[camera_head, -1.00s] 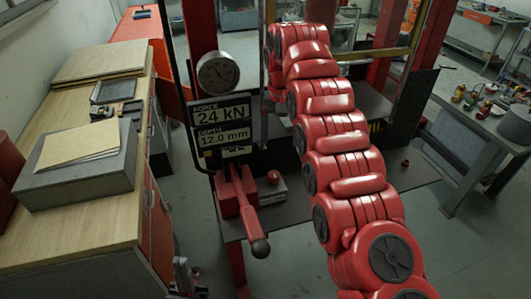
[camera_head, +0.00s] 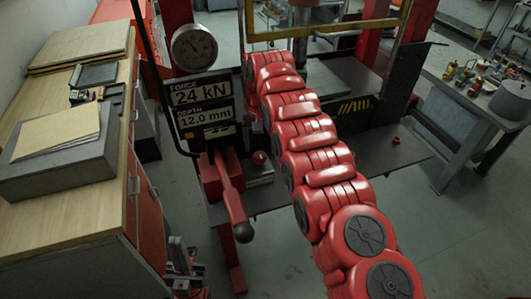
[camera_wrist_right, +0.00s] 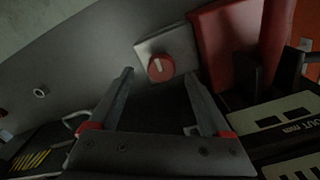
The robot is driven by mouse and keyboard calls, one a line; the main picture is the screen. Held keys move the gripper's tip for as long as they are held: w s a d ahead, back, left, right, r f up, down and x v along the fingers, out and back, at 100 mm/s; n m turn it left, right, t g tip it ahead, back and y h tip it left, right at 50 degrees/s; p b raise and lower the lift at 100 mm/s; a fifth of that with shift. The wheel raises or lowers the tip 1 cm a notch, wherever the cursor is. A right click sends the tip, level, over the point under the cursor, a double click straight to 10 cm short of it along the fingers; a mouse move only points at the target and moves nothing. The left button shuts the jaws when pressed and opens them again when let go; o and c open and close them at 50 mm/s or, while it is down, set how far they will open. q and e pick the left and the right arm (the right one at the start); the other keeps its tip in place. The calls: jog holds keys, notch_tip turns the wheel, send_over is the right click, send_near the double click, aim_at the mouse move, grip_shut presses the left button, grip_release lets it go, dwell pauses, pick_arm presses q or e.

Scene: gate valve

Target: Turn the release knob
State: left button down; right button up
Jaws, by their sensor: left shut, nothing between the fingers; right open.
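The release knob is a round red knob with a pale mark (camera_wrist_right: 160,67) on a grey plate (camera_wrist_right: 167,43). In the head view the knob (camera_head: 259,158) sits on a small grey block beside the red lever (camera_head: 231,195). My right gripper (camera_wrist_right: 158,75) is open and empty in the right wrist view. The knob shows between its fingertips, seemingly beyond them. I cannot tell the exact distance. In the head view my red right arm hides most of the right gripper. My left gripper (camera_head: 182,262) is low at the left, shut and empty, away from the knob.
A gauge (camera_head: 194,47) and a display reading 24 kN and 12.0 mm (camera_head: 205,105) stand above the lever. A wooden bench (camera_head: 75,215) with a grey box (camera_head: 62,165) is at the left. A small copper-coloured part (camera_head: 396,140) lies on the press table.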

aim_at(260, 154)
jog(key=f, duration=0.3)
jog(key=shift+w+a+f, duration=0.1)
jog(key=shift+w+f, duration=0.2)
jog(key=shift+s, duration=0.1)
jog(key=shift+r, duration=0.1)
jog(key=shift+c, duration=0.2)
grip_shut()
